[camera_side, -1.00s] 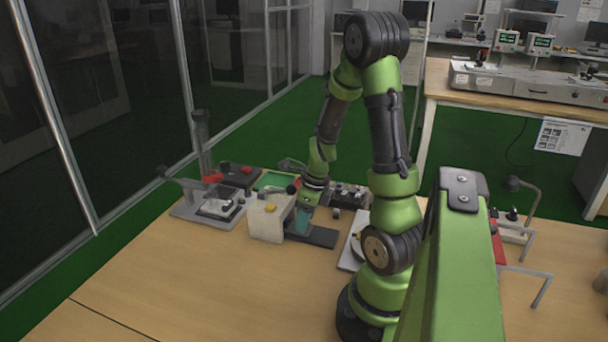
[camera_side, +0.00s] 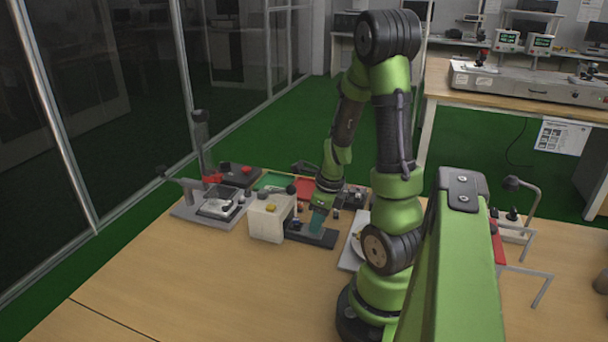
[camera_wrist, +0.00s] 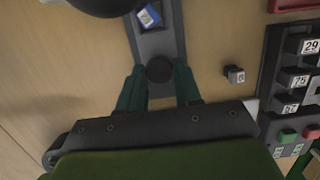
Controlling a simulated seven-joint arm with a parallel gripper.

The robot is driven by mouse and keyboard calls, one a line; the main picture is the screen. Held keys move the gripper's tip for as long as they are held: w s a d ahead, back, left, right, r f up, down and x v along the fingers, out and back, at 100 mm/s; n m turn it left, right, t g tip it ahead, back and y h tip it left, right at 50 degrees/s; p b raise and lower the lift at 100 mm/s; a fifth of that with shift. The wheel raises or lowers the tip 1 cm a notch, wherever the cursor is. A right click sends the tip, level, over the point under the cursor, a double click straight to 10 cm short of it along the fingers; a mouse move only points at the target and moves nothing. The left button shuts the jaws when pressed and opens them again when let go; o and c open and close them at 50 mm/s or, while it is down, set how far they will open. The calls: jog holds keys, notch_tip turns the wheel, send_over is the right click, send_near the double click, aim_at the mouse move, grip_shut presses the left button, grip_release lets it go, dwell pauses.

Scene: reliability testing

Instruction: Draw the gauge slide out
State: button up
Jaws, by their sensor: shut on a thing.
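The gauge is a pale block (camera_side: 267,219) with a yellow button on top, standing on the table. A dark, low rail (camera_side: 325,239) runs right from it. My gripper (camera_side: 318,226) is low over this rail, to the right of the block and apart from it. In the wrist view, my gripper (camera_wrist: 159,76) has its two green fingers either side of a round black knob (camera_wrist: 159,68) on the grey rail (camera_wrist: 152,44), and is shut on it. A blue and white label (camera_wrist: 149,15) shows farther along the rail. The slide's body under the knob is hidden.
A grey fixture with a lever (camera_side: 207,203) stands left of the block. Red and green trays (camera_side: 273,180) lie behind. A numbered block rack (camera_wrist: 297,75) and a small loose block (camera_wrist: 234,74) are right of the rail in the wrist view. The front table is clear.

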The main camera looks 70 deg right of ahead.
jog(key=shift+s, duration=2.3)
jog(key=o, duration=0.6)
jog(key=shift+c, duration=0.2)
jog(key=shift+r, duration=2.5)
